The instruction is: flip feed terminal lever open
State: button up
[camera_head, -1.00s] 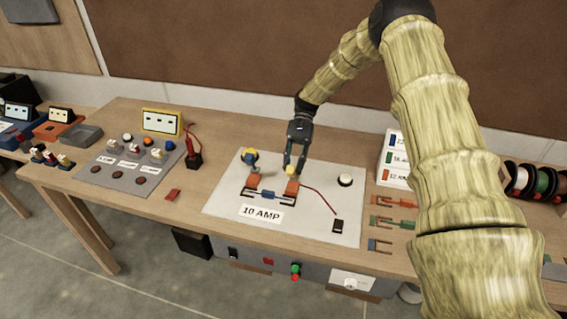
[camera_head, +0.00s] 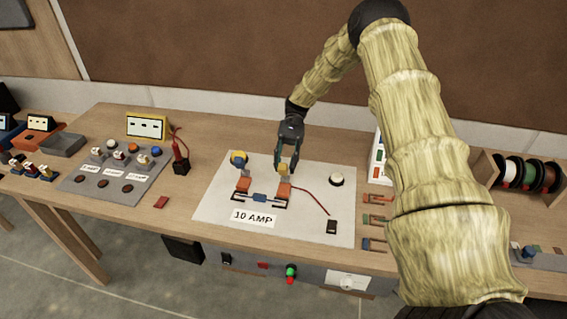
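A white board labelled 10 AMP (camera_head: 214,203) lies on the wooden bench. On it are a left orange terminal (camera_head: 243,184) and a right orange terminal (camera_head: 284,190), with a blue fuse-like part (camera_head: 260,197) between them. A yellow knob-like piece with blue (camera_head: 239,158) stands above the left terminal. A smaller yellow piece (camera_head: 283,171) stands above the right terminal; which piece is the feed lever is not marked legibly. My gripper (camera_head: 286,168) points down at the right terminal. Its two fingers are apart, on either side of the small yellow piece; contact cannot be told.
A red wire (camera_head: 311,196) curves from the right terminal to a black switch (camera_head: 331,227). A white round button (camera_head: 336,177) sits at the board's right.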

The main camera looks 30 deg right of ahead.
jog(key=shift+o, duration=0.6)
jog(key=v, duration=1.2)
jog(key=shift+d+f, duration=0.1)
jog(key=shift+d, duration=0.05)
